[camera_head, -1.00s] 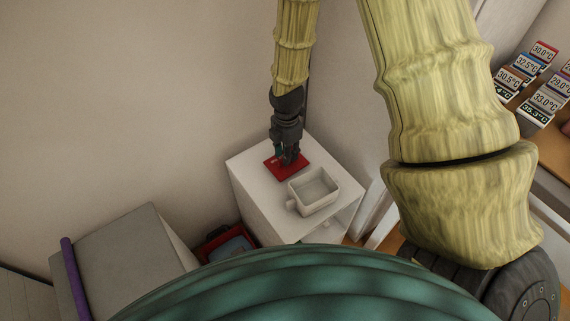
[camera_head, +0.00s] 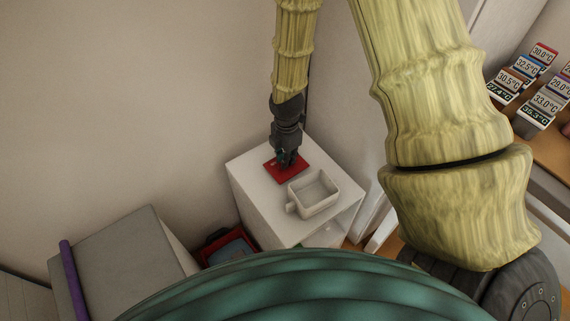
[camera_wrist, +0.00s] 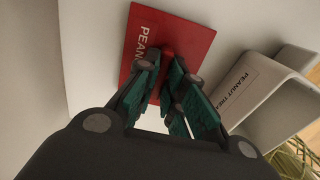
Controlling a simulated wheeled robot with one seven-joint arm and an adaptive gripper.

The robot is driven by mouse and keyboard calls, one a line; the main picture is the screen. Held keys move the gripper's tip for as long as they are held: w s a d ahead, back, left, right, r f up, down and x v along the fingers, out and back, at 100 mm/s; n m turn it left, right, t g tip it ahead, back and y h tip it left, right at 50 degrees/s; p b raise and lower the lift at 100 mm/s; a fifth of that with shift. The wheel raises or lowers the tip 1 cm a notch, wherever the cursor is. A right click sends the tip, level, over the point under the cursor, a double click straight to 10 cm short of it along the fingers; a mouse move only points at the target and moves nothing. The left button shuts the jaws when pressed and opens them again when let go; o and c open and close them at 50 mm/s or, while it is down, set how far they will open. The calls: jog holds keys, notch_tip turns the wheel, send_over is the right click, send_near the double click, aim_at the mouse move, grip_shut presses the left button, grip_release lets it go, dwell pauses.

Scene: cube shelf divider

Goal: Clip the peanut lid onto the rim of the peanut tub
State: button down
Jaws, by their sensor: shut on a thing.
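The peanut lid (camera_head: 296,176) is a flat red plate on top of the white cube shelf. In the wrist view the red lid (camera_wrist: 188,38) shows white lettering starting "PEANU". My gripper (camera_head: 287,161) points down over the lid. In the wrist view my gripper (camera_wrist: 163,80) has its fingers together on a part at the lid's middle, which they mostly hide. I cannot tell whether the lid touches the shelf top. The peanut tub (camera_head: 314,207) is a pale open box with a side tab, just in front and right of the lid. Its labelled wall (camera_wrist: 236,88) shows in the wrist view.
The white cube shelf (camera_head: 252,196) carries both lid and tub. A red-rimmed bin (camera_head: 228,246) stands low at its left. A grey box (camera_head: 125,258) with a purple bar (camera_head: 72,280) is further left. A wooden shelf with temperature labels (camera_head: 538,85) is at right.

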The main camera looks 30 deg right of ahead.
jog(key=shift+r+p, duration=0.8)
jog(key=shift+p, duration=0.15)
jog(key=shift+r+p, duration=3.45)
